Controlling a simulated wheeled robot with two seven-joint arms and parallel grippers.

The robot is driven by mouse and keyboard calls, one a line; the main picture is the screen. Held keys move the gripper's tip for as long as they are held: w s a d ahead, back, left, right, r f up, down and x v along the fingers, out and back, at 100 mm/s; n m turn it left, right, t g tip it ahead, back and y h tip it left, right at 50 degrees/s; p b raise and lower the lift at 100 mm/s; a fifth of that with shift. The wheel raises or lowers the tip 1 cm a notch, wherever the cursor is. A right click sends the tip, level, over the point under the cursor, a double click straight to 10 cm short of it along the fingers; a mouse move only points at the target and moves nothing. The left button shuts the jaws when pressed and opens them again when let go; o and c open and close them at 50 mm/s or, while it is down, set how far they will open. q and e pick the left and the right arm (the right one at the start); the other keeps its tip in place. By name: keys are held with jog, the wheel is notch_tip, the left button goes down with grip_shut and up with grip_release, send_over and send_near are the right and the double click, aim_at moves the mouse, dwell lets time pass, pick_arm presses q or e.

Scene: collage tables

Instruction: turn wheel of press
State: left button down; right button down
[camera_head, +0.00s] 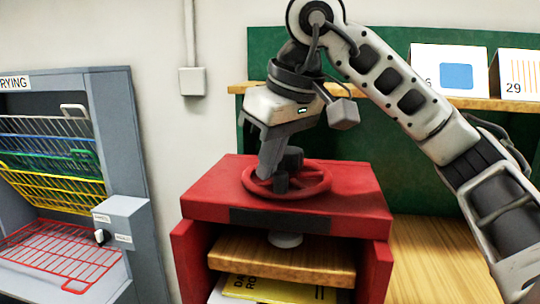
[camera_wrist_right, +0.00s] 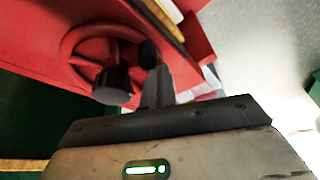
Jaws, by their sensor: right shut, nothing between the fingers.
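The red press (camera_head: 205,205) stands in the middle of the head view. Its red spoked wheel (camera_head: 318,185) lies flat on top, with a black hub and a black knob. The wheel also shows in the right wrist view (camera_wrist_right: 72,45). My right gripper (camera_head: 263,175) points down at the left part of the wheel, its fingers shut with nothing between them. In the right wrist view its fingertips (camera_wrist_right: 155,75) are near the rim; whether they touch it I cannot tell. My left gripper is in neither view.
A grey drying rack (camera_head: 125,130) with coloured wire shelves stands at the left. Under the press top are a wooden board (camera_head: 280,262) and a yellow printed sheet (camera_head: 265,289). Behind are a green board (camera_head: 262,60) and a wooden shelf (camera_head: 505,104) with cards.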

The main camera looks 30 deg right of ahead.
pick_arm(q)
jog(key=p, duration=0.1)
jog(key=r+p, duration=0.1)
jog(key=p, duration=0.1)
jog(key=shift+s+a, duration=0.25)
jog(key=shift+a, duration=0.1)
pick_arm(e)
jog(key=v, duration=1.6)
jog(key=shift+s+f, duration=0.1)
